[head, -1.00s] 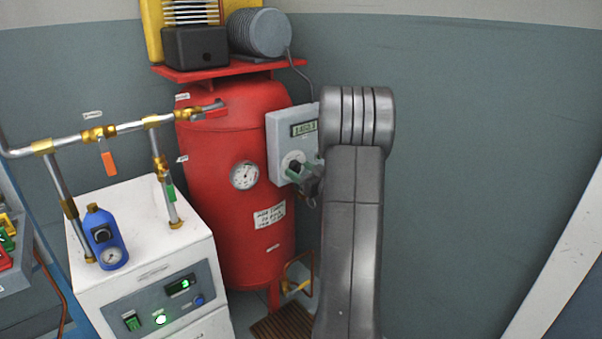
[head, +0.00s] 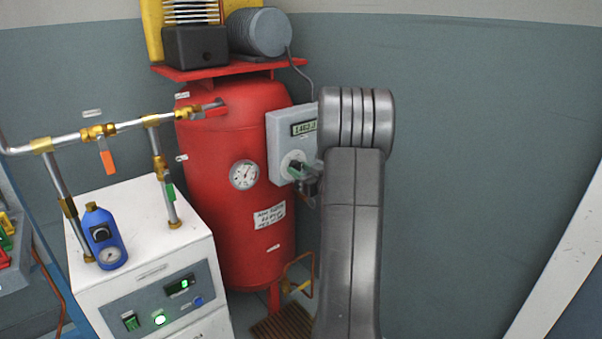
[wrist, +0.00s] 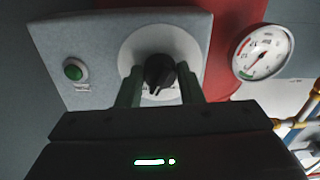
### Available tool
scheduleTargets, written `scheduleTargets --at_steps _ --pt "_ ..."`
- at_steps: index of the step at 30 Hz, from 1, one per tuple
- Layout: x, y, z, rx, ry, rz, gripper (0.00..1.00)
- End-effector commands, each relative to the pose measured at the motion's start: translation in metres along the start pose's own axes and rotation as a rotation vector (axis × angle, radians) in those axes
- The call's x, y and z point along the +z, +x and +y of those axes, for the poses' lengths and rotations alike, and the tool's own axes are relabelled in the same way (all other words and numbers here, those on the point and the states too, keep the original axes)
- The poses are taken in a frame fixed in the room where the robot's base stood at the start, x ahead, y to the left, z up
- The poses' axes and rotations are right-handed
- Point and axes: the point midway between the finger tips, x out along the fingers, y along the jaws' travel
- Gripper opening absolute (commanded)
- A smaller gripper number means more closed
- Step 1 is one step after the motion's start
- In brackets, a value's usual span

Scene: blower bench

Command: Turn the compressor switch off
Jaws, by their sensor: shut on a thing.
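The compressor switch is a black rotary knob (wrist: 160,73) on a round white plate (wrist: 183,45), mounted on a light grey control box (head: 283,128). In the wrist view my gripper (wrist: 158,88) has its two green-tinted fingers on either side of the knob, shut on it. The knob's pointer mark is too small to read surely. In the head view my gripper (head: 303,174) is at the lower part of the box, partly hidden by my arm.
The box is beside a red tank (head: 215,230) with a round gauge (head: 244,175), also in the wrist view (wrist: 262,52). A white cabinet (head: 150,259) with pipes and a blue regulator (head: 103,238) stands at left. The wall right of my arm is clear.

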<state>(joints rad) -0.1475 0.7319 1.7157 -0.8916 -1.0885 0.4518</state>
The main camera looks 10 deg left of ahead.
Motion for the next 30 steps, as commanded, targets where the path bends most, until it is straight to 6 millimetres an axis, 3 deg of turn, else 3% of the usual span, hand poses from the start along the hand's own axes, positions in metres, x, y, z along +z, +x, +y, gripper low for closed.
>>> scheduleTargets --at_steps 30 --pt "0.002 -0.0003 0.0013 0.001 -0.842 0.002 0.11"
